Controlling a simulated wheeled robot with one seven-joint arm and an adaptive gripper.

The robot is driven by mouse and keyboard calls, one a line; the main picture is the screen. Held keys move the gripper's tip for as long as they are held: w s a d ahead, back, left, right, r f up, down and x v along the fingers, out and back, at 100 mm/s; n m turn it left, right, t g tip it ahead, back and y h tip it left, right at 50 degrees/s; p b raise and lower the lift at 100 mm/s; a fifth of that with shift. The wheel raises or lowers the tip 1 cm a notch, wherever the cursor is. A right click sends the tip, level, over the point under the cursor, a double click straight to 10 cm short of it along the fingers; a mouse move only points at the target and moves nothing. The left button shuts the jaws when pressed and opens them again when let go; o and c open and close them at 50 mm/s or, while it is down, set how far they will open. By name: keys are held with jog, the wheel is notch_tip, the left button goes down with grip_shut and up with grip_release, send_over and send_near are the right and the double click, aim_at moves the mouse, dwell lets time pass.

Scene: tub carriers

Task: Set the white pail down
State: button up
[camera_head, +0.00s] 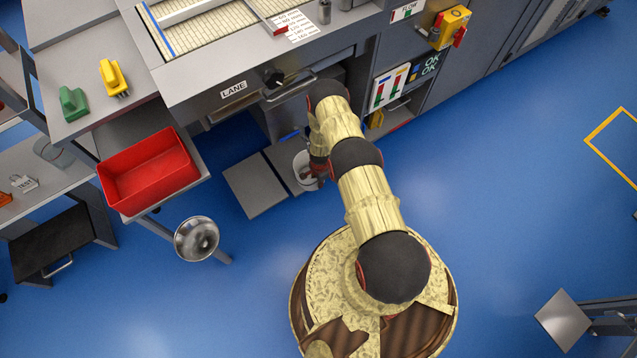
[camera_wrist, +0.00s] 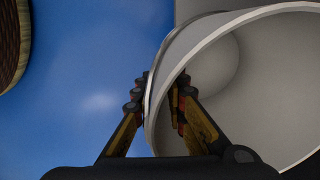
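The white pail (camera_head: 301,165) is near the middle of the head view, below the grey machine front and partly hidden by my arm. In the wrist view the pail (camera_wrist: 275,85) fills the right side, with its rim and empty-looking inside showing. My gripper (camera_wrist: 160,92) is shut on the pail's wall, one finger outside and one inside. In the head view my gripper (camera_head: 319,172) is at the pail's right side. The pail is over a grey floor plate (camera_head: 278,157); I cannot tell whether it touches it.
A second grey plate (camera_head: 255,187) lies just left. The machine front (camera_head: 235,90) stands behind. Blue floor (camera_head: 500,190) is clear to the right.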

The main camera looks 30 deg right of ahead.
jog(key=shift+o, duration=0.8)
jog(key=r+p, duration=0.5)
jog(key=r, duration=0.7)
jog(key=shift+s, duration=0.2)
